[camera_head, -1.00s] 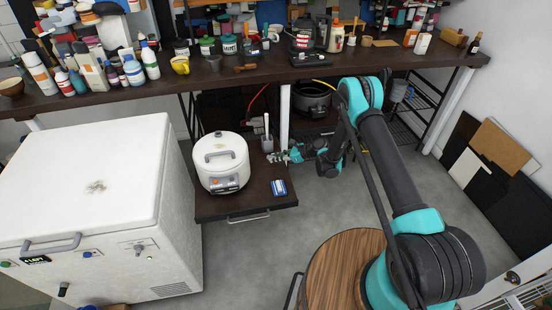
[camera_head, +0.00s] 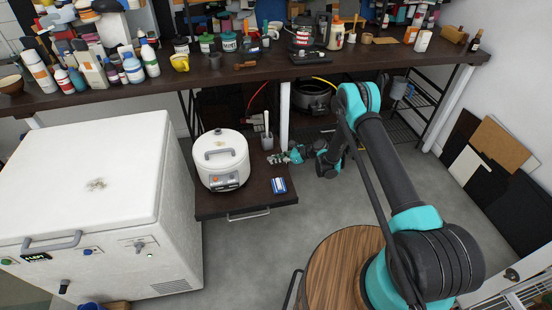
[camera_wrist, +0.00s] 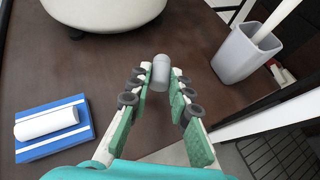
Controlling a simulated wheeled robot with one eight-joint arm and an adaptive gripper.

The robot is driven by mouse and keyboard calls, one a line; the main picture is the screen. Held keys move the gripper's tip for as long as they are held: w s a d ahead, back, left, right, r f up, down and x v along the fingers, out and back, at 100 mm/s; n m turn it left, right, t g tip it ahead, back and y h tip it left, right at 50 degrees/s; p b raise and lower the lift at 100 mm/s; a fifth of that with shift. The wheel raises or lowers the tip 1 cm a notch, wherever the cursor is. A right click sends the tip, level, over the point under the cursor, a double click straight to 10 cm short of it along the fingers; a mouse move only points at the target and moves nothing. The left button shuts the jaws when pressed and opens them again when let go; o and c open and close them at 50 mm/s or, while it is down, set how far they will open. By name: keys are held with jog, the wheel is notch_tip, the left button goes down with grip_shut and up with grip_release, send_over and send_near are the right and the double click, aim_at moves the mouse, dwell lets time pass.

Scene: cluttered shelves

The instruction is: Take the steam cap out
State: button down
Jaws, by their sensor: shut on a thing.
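My gripper (camera_wrist: 160,80) is shut on a small grey cylinder in the wrist view, which I take to be the steam cap (camera_wrist: 160,68). It is held between the fingertips above the dark brown pull-out shelf (camera_wrist: 185,30). In the head view my gripper (camera_head: 284,158) is low, just right of the white rice cooker (camera_head: 220,172), and the cap is too small to make out. The cooker's lid is shut with its handle on top. Only the cooker's rounded white lower part (camera_wrist: 105,14) shows at the top of the wrist view.
A grey holder (camera_wrist: 246,54) with utensils stands right of my gripper. A blue-and-white striped block (camera_wrist: 78,148) with a white roll lies to the left. A white chest freezer (camera_head: 90,180) stands left of the shelf. The cluttered worktop (camera_head: 130,92) overhangs behind. Floor is open in front.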

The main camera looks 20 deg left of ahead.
jog(key=c, duration=1.3)
grip_release()
notch_tip(320, 180, up, 10)
jog(key=shift+r, duration=0.1)
